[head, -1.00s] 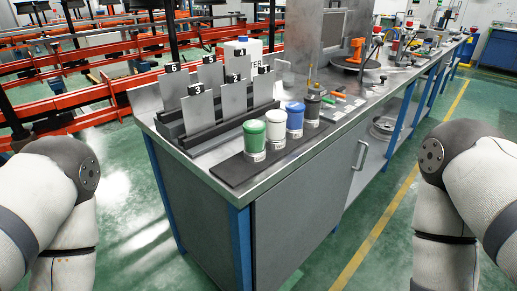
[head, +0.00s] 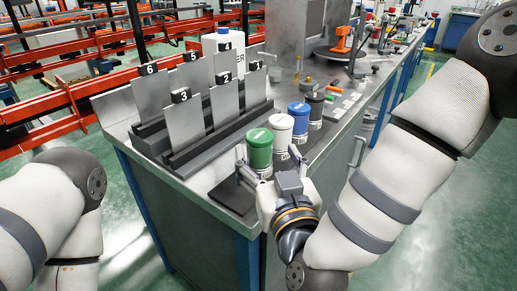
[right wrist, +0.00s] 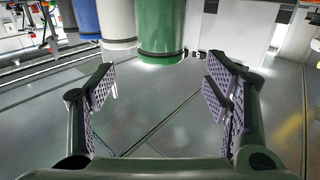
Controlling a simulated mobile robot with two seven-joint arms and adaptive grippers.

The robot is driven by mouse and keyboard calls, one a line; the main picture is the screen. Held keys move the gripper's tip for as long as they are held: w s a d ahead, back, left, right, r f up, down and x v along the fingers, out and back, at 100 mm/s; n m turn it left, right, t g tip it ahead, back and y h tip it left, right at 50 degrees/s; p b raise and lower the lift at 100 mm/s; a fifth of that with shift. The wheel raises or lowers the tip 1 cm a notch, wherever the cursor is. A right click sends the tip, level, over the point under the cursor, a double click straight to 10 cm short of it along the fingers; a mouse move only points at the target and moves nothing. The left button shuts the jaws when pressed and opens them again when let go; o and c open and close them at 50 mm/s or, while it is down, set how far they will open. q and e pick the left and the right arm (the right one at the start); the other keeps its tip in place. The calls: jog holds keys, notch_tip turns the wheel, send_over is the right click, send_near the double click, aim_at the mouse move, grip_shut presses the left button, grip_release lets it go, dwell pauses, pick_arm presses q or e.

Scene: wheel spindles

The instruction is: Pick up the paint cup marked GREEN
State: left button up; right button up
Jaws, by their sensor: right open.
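The green paint cup (head: 259,150) stands upright at the near end of a row of cups on the bench corner. It also shows in the right wrist view (right wrist: 161,30), at the top centre, just beyond the fingertips. My right gripper (head: 269,170) is open and empty, low on the near side of the green cup, its fingers spread to either side. In the right wrist view the gap between the fingers (right wrist: 160,85) is clear and lines up with the cup. The cup's lower part is partly hidden by the gripper in the head view. My left gripper is out of view.
White (head: 281,131), blue (head: 299,120) and dark (head: 315,108) cups stand behind the green one. A rack of numbered plates (head: 185,127) is to the left. A large white bottle (head: 212,45) stands behind it. Tools lie farther along the bench.

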aim_at(263, 147)
jog(key=x, duration=0.7)
jog(key=shift+w+f+b, duration=0.1)
jog(key=shift+f+b, duration=0.25)
jog(key=shift+f, duration=0.05)
jog(key=shift+r, duration=0.15)
jog(key=c, duration=1.5)
